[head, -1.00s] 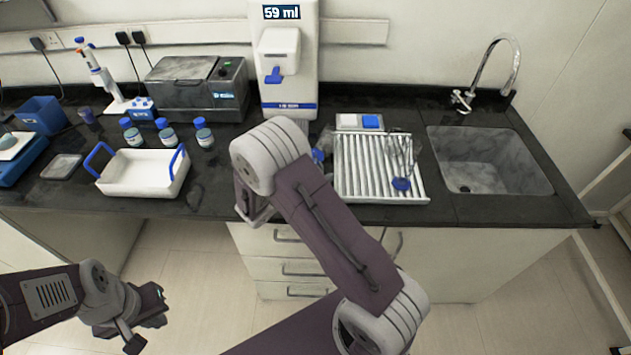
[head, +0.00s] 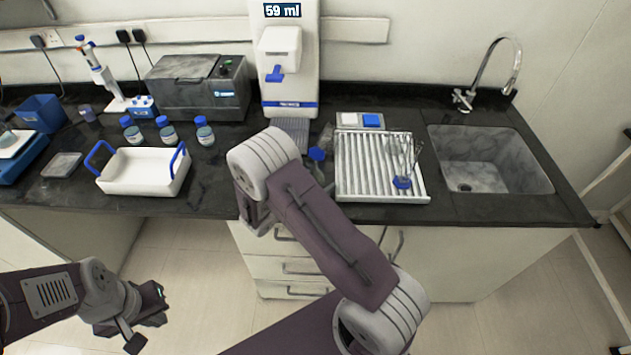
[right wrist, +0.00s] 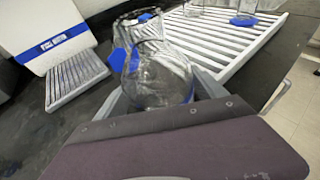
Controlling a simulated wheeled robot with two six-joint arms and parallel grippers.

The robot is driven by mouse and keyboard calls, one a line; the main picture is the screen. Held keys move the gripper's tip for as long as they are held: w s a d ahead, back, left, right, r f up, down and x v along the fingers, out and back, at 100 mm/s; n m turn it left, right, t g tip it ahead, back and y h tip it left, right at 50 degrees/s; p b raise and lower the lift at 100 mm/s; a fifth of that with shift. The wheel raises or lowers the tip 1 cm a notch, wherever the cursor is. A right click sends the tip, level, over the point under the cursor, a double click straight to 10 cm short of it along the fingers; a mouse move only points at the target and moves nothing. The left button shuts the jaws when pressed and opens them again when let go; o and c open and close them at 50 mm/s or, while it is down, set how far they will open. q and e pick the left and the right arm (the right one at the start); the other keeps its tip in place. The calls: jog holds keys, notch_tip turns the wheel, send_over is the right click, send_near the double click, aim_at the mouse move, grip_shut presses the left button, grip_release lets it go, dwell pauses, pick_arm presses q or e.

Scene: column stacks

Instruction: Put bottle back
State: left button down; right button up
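Three small bottles with blue caps, the left (head: 131,131), middle (head: 166,129) and right (head: 205,132), stand upright behind the white tray. A clear rounded glass vessel (right wrist: 160,75) fills the middle of the right wrist view, between the grey fingers of my right gripper (right wrist: 160,95). Blue parts show beside it; I cannot tell whether the fingers touch it.
A dispenser (head: 288,60) reads 59 ml. The drying rack (head: 350,185) holds glassware with a blue base, which also shows in the right wrist view (right wrist: 243,20). The white tray (head: 140,185) has blue handles. The sink (head: 500,165) is at right.

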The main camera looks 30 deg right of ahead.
jog(key=shift+s, duration=0.1)
jog(key=shift+r, duration=0.15)
jog(key=shift+a+r, duration=0.1)
jog(key=shift+a, duration=0.1)
jog(key=b+v, duration=0.1)
jog(key=v, duration=1)
jog(key=shift+s+a+r, duration=0.1)
jog(key=shift+s+a, duration=0.05)
jog(key=shift+a, duration=0.05)
jog(key=shift+a, duration=0.1)
